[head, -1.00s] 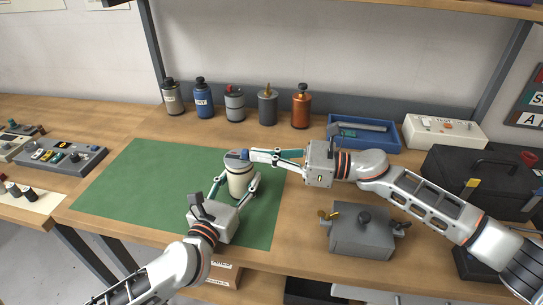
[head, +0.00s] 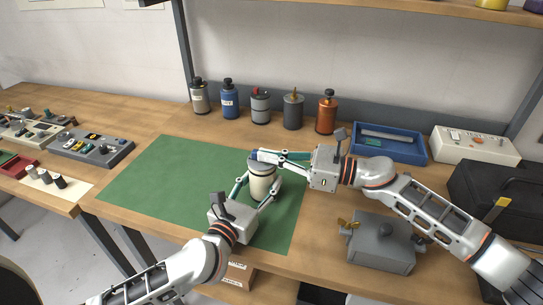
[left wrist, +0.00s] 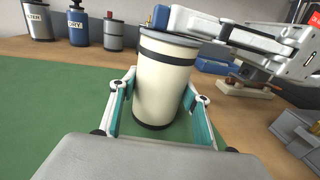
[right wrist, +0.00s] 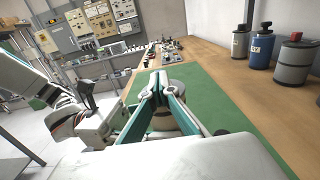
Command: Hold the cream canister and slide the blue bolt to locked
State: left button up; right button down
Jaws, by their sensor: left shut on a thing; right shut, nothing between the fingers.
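The cream canister (head: 262,183) stands upright on the green mat (head: 150,185). It fills the middle of the left wrist view (left wrist: 165,85), with dark bands near its top and base. My left gripper (head: 260,190) is shut on its sides. The blue bolt (head: 254,155) lies across the canister's top, at the left side of the lid in the head view. It also shows in the left wrist view (left wrist: 161,17). My right gripper (head: 263,157) is shut and empty, its fingertips at the right side of the bolt; I cannot tell whether they touch. The fingers hide part of the lid.
Several bottles, including a blue one (head: 229,100) and an orange one (head: 326,112), line the bench's back. A blue tray (head: 385,158) and a grey box (head: 380,245) are to the right. A control panel (head: 92,148) is at left. The mat's left half is clear.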

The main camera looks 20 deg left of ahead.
jog(key=d, duration=1.4)
jog(key=shift+s, duration=0.25)
pick_arm(q)
jog(key=o, duration=1.4)
jog(key=shift+o, duration=0.2)
